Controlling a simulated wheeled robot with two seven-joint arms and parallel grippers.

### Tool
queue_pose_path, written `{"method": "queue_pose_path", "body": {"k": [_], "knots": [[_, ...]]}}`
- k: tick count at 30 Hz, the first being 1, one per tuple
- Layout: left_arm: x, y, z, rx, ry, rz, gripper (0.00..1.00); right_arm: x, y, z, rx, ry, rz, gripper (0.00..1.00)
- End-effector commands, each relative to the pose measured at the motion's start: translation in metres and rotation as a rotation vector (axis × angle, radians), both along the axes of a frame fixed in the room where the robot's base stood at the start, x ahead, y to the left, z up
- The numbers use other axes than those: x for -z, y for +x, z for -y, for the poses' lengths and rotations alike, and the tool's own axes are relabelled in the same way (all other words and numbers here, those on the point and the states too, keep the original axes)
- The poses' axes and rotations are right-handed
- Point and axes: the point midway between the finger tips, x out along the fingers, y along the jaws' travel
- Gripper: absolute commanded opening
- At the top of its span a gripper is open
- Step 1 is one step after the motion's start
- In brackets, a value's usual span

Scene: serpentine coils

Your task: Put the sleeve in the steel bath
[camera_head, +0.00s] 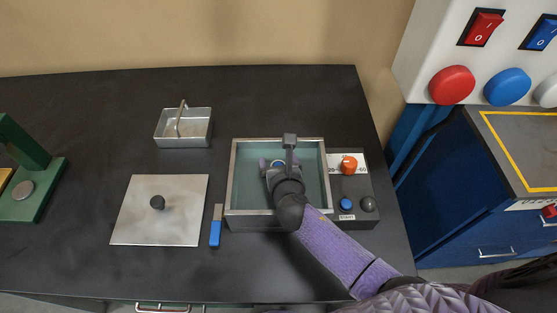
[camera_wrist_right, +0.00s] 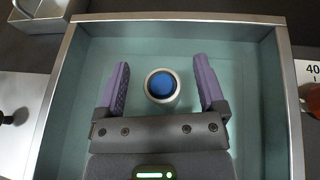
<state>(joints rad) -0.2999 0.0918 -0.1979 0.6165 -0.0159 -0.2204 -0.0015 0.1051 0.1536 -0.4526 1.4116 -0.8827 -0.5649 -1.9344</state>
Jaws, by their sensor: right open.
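The steel bath (camera_head: 231,182) is an open square tank with greenish inner walls, right of the middle of the bench; its rim (camera_wrist_right: 292,120) frames the right wrist view. A short, pale, round sleeve (camera_wrist_right: 150,92) stands inside the bath, with a blue round centre showing in its opening. My right gripper (camera_head: 278,165) points down over the bath. In the right wrist view its two purple fingers (camera_wrist_right: 161,66) are spread, one on each side of the sleeve, with a clear gap to it on both sides. My left gripper is not in view.
A control panel (camera_head: 368,187) with an orange knob adjoins the bath's right side. Left of the bath lie a blue-handled tool (camera_head: 215,232) and a flat steel lid (camera_head: 135,225) with a black knob. A small metal basket (camera_head: 160,133) stands behind.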

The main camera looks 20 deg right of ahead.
Motion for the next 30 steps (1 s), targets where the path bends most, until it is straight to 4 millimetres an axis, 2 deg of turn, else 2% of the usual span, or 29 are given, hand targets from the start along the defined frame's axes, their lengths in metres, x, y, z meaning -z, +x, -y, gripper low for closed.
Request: {"method": "queue_pose_path", "body": {"k": [3, 6, 15, 21, 30], "knots": [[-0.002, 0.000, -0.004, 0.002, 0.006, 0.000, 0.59, -0.003, 0.000, 0.000, 0.000, 0.001, 0.000, 0.89], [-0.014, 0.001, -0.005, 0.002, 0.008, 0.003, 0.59, -0.019, 0.000, 0.000, 0.001, 0.003, 0.001, 0.89], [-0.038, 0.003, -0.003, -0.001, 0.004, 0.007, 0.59, -0.045, -0.073, -0.008, -0.001, 0.001, -0.002, 0.89], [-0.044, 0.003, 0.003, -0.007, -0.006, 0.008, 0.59, -0.057, -0.104, -0.012, 0.000, 0.000, -0.001, 0.89], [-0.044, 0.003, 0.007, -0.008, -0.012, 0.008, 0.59, -0.059, -0.110, -0.012, 0.000, 0.000, 0.001, 0.89]]}}
